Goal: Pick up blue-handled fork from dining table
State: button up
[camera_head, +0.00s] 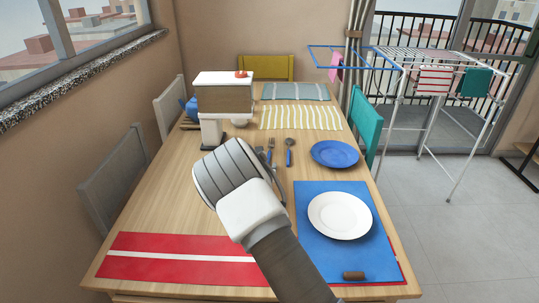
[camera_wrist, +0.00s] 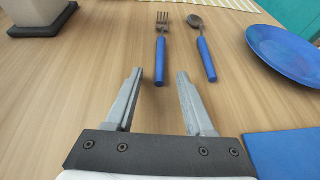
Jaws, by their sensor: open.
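The blue-handled fork (camera_wrist: 160,52) lies on the wooden dining table (camera_wrist: 90,75), tines pointing away from me. In the head view the fork (camera_head: 271,148) lies just beyond my arm, partly hidden near its handle. A blue-handled spoon (camera_wrist: 205,55) lies to its right; it also shows in the head view (camera_head: 289,150). My gripper (camera_wrist: 157,78) is open and empty in the wrist view. Its two fingers point toward the fork, with the end of the handle near the gap between the fingertips. I cannot tell its height above the table.
A blue plate (camera_head: 335,154) is right of the cutlery. A white plate (camera_head: 340,215) sits on a blue placemat (camera_head: 313,262), with a small brown item (camera_head: 354,275) near its front edge. A box-topped object (camera_head: 224,97) stands beyond. A red striped placemat (camera_head: 180,270) lies front left.

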grip_shut()
jog(key=shift+r, duration=0.1)
dwell(0.3)
